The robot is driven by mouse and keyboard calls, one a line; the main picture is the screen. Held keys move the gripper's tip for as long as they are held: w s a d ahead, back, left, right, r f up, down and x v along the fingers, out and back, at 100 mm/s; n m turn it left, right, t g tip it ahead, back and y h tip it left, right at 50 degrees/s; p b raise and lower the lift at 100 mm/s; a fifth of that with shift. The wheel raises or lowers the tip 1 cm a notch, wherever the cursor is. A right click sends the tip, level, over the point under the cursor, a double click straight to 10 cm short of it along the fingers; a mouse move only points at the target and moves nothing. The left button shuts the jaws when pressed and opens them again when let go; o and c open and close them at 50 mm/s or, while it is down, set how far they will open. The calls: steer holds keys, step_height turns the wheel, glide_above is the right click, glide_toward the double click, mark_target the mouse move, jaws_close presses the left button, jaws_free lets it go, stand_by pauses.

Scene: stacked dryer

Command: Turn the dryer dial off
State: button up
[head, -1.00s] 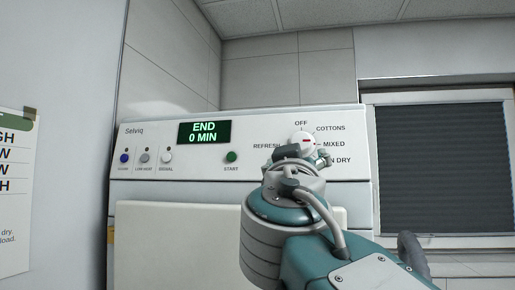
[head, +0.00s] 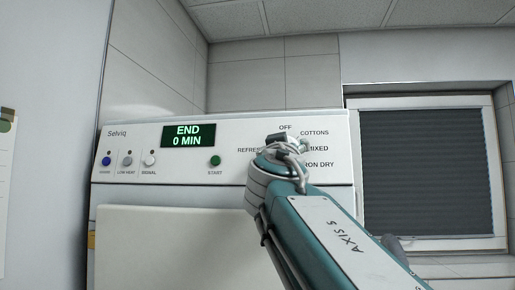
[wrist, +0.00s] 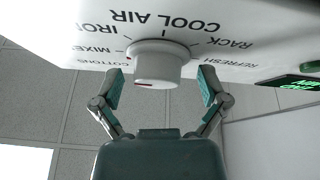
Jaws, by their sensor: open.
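The white dryer dial (wrist: 155,63) sticks out of the panel in the wrist view, which shows the panel upside down. A small red mark on its side faces the MIXED label. OFF is not readable there. My gripper (wrist: 160,88) is open, with one finger on each side of the dial's front end and a gap showing on both sides. In the head view my gripper (head: 280,140) and wrist cover the dial, just below the OFF label (head: 285,127).
The dryer panel (head: 240,135) carries a display (head: 188,135) reading END 0 MIN, several small buttons and a green START button (head: 215,161). A wall stands close at the left. A window with a dark blind (head: 425,170) is at the right.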

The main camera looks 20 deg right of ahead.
steer(key=shift+s, duration=0.1)
steer(key=c, duration=1.1)
steer(key=shift+c, duration=0.2)
steer(key=shift+f+n+t+y, duration=0.1)
steer(key=shift+n+t+y, duration=0.25)
steer(key=shift+n+y, duration=0.6)
steer(key=shift+n+t+y, duration=0.35)
steer(key=shift+n+y, duration=0.1)
steer(key=shift+n, duration=0.9)
steer(key=o, duration=1.1)
steer(key=shift+o, duration=0.2)
